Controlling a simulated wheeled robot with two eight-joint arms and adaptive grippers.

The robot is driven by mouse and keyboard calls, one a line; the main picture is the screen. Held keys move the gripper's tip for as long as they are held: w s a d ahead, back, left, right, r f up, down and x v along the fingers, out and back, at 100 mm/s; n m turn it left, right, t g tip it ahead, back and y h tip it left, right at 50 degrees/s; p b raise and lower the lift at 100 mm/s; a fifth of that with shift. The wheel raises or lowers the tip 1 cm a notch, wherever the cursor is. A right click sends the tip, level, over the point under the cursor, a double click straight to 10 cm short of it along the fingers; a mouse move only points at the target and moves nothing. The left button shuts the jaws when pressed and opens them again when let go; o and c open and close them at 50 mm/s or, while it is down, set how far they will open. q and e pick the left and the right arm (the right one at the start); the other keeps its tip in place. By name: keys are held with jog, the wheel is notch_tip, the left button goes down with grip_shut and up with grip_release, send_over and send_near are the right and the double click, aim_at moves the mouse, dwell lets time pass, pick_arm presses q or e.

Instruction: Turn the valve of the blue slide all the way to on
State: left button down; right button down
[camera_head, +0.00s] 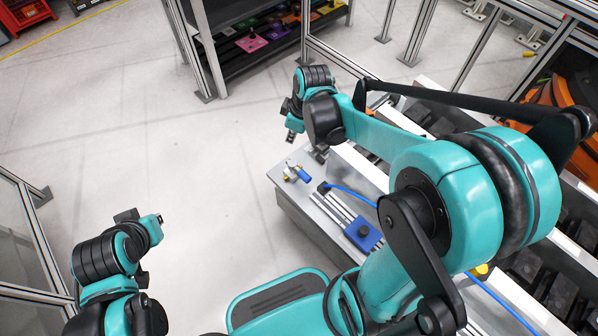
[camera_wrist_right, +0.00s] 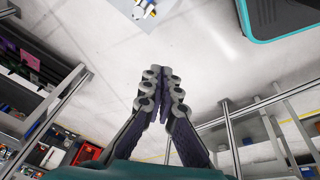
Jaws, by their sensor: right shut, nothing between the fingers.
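The valve (camera_head: 297,172) has a blue handle and brass-coloured ends and sits at the left end of the grey bench. It also shows at the top edge of the right wrist view (camera_wrist_right: 147,8), partly cut off. The blue slide (camera_head: 363,235) rides on a silver rail to the right of and nearer than the valve. My right gripper (camera_head: 291,136) is above and beyond the valve, apart from it. In the right wrist view its fingers (camera_wrist_right: 158,72) are together and empty. My left gripper (camera_head: 157,220) is at the left over open floor, away from the bench; its fingers are unclear.
The grey bench (camera_head: 290,200) carries a blue hose (camera_head: 350,194) near the rail. A shelf with coloured parts (camera_head: 251,42) stands at the back. Metal frame posts and an orange machine (camera_head: 560,100) are at the right. The floor left of the bench is clear.

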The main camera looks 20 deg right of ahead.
jog(key=w+d+f+n+g+y+p, duration=0.1)
jog(key=w+f+n, duration=0.2)
jog(key=f, duration=0.2)
jog(key=w+d+f+n+g+p, duration=0.1)
jog(key=w+d+f+n, duration=0.15)
jog(key=f, duration=0.35)
jog(key=n+g+y, duration=0.2)
jog(key=n, duration=0.5)
send_over(298, 171)
jog(key=s+a, duration=0.1)
jog(key=s, duration=0.2)
notch_tip(298, 171, down, 14)
notch_tip(298, 171, down, 10)
jog(key=b, duration=0.4)
jog(key=shift+w+d+r+b, duration=0.2)
jog(key=shift+b, duration=0.2)
